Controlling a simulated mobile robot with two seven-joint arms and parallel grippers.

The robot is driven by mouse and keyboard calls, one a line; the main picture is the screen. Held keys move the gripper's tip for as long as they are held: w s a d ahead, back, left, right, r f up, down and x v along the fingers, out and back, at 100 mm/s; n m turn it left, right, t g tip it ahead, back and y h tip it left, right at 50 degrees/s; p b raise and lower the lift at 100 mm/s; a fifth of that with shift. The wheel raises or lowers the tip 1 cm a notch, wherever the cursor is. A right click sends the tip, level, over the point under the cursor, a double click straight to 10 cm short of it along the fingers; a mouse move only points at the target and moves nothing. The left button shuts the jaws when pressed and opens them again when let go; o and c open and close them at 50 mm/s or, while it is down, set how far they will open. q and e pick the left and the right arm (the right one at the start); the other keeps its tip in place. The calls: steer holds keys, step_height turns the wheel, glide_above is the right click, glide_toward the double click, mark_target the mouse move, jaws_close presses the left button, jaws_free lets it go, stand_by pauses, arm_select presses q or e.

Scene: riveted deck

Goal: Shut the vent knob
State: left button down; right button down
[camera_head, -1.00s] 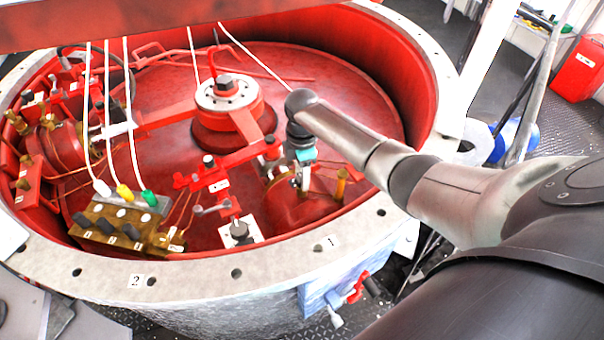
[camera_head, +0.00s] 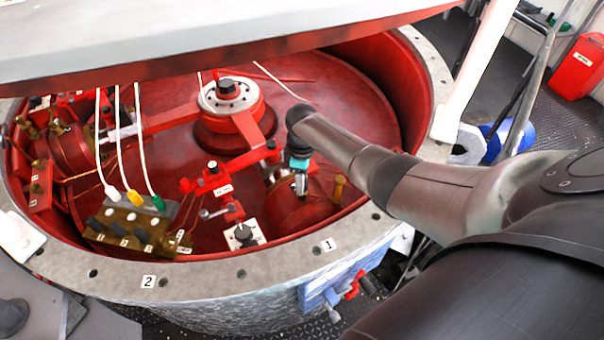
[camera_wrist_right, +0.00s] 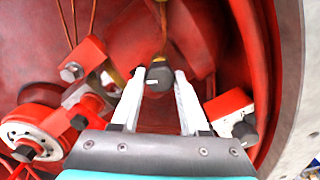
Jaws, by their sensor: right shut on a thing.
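A small dark knob (camera_wrist_right: 159,77), which I take to be the vent knob, sits between my right fingers in the right wrist view. A pale mark shows on its face. My right gripper (camera_wrist_right: 159,82) is shut on it. In the head view my right gripper (camera_head: 300,185) points down into the red vessel beside a red rounded housing (camera_head: 300,210), and the knob is hidden there. I cannot read how far the knob is turned. My left gripper is not in view.
The vessel's pale bolted rim (camera_head: 210,278) runs around the work. A raised lid (camera_head: 200,30) hangs over the back. A white plate with a black knob (camera_head: 243,235) and a brass block (camera_head: 130,228) with cables lie left of my right gripper.

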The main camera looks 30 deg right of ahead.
steer(key=m+p, duration=0.2)
steer(key=m, duration=0.3)
steer(key=shift+r+m, duration=0.1)
steer(key=shift+m, duration=0.3)
steer(key=m+p, duration=0.1)
steer(key=m, duration=0.2)
steer(key=shift+m+p, duration=0.45)
steer(key=shift+m, duration=1.05)
steer(key=shift+c, duration=2.1)
jaws_free()
